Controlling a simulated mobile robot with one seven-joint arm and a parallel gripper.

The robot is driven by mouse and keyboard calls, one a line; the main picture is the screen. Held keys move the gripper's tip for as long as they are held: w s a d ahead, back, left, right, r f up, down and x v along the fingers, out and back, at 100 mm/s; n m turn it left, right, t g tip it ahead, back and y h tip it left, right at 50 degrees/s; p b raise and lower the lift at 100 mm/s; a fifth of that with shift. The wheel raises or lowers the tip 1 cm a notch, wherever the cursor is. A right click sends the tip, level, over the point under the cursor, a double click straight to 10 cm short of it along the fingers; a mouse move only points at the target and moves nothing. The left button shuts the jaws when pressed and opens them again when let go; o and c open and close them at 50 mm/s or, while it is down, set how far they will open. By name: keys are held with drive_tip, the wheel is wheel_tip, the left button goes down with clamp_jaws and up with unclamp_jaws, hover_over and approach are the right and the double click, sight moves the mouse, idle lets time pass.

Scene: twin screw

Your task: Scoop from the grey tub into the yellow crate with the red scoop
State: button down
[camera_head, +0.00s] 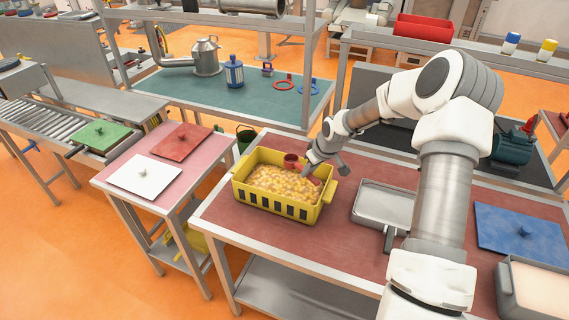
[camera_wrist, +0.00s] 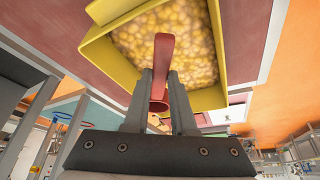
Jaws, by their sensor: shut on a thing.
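The yellow crate (camera_head: 283,208) stands on the red-topped table, full of pale yellow lumps; its rim also shows in the wrist view (camera_wrist: 100,62). My gripper (camera_head: 314,173) is at the crate's back right corner, low over the lumps. In the wrist view my gripper (camera_wrist: 161,75) is shut on the red scoop (camera_wrist: 164,48), whose long part lies over the lumps. A red cup-like part (camera_head: 291,160) shows at the crate's back wall in the head view. A grey tub (camera_head: 505,292) with pale, smooth contents stands at the bottom right, partly cut off.
A shallow grey metal tray (camera_head: 372,221) lies right of the crate, partly behind my arm. A blue lid (camera_head: 520,230) lies farther right. White (camera_head: 144,176), red (camera_head: 180,140) and green (camera_head: 99,135) lids lie to the left. Bare tabletop lies in front of the crate.

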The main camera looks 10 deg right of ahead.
drive_tip(key=shift+r, duration=1.55)
